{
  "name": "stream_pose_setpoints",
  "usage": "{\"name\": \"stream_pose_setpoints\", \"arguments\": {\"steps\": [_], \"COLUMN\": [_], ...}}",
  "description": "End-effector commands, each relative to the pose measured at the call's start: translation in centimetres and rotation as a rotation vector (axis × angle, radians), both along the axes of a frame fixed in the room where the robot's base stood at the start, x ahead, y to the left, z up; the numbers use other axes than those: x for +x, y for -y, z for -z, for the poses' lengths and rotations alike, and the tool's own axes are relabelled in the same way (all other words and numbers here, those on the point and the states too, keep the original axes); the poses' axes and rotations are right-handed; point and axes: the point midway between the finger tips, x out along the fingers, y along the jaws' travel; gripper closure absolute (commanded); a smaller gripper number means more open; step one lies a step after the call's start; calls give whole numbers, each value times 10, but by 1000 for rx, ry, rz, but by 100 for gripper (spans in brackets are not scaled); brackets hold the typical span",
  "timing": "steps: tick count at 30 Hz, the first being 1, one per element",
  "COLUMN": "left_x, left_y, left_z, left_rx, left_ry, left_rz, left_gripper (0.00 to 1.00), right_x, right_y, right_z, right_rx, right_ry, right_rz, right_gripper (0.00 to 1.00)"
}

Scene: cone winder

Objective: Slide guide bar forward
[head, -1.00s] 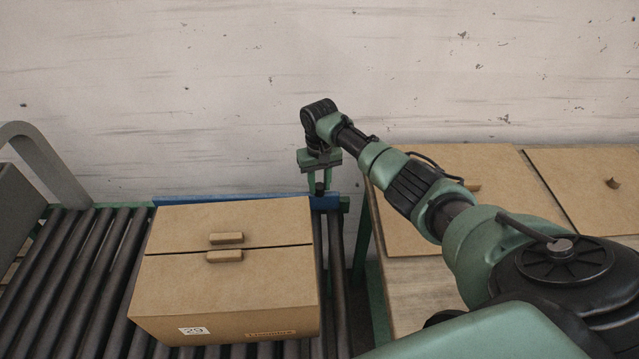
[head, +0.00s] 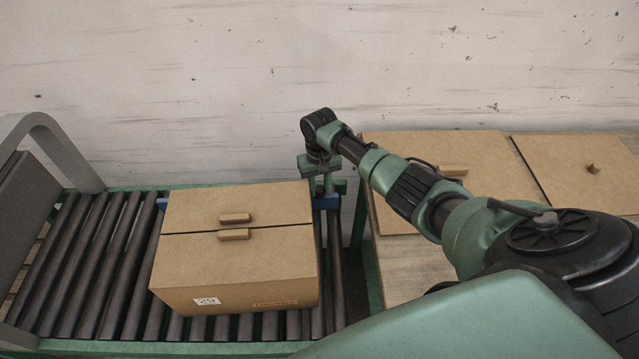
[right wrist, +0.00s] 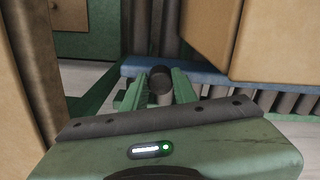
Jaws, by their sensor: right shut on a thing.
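The blue guide bar (head: 326,202) lies across the rollers behind the cardboard box. Its right end and a bit of its left end show in the head view; the box hides the rest. In the right wrist view the bar (right wrist: 225,80) runs along the foot of the box. My right gripper (head: 327,186) points down at the bar's right end. In the right wrist view its two fingers (right wrist: 162,84) are closed around a dark round knob (right wrist: 159,80) at the bar. My left gripper is not in view.
The box (head: 235,267), labelled 29, stands on the roller conveyor (head: 100,265), close to the bar; contact is unclear. A table with flat cardboard (head: 400,220) stands right, past a narrow gap. A grey curved frame (head: 75,160) rises at the left.

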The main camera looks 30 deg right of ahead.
Motion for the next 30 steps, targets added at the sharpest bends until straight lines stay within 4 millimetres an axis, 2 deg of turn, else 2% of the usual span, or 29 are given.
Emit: {"name": "stream_pose_setpoints", "arguments": {"steps": [1,2,3,4,13,16,24,30], "left_x": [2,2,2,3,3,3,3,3], "left_y": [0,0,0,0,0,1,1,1], "left_z": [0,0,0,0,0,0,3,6], "left_rx": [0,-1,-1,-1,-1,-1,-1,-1], "left_ry": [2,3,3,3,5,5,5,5], "left_rz": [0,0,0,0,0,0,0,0], "left_gripper": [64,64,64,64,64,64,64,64], "right_x": [1,2,2,1,1,2,2,2], "right_y": [0,1,1,1,1,1,1,1], "right_z": [-1,-1,-1,-1,-1,-7,-51,-74], "right_rx": [0,0,0,0,-1,-1,-1,0], "right_ry": [4,5,5,5,4,5,7,5], "right_rz": [1,1,1,1,1,1,0,1], "right_gripper": [100,66,55,50,50,50,50,50]}}
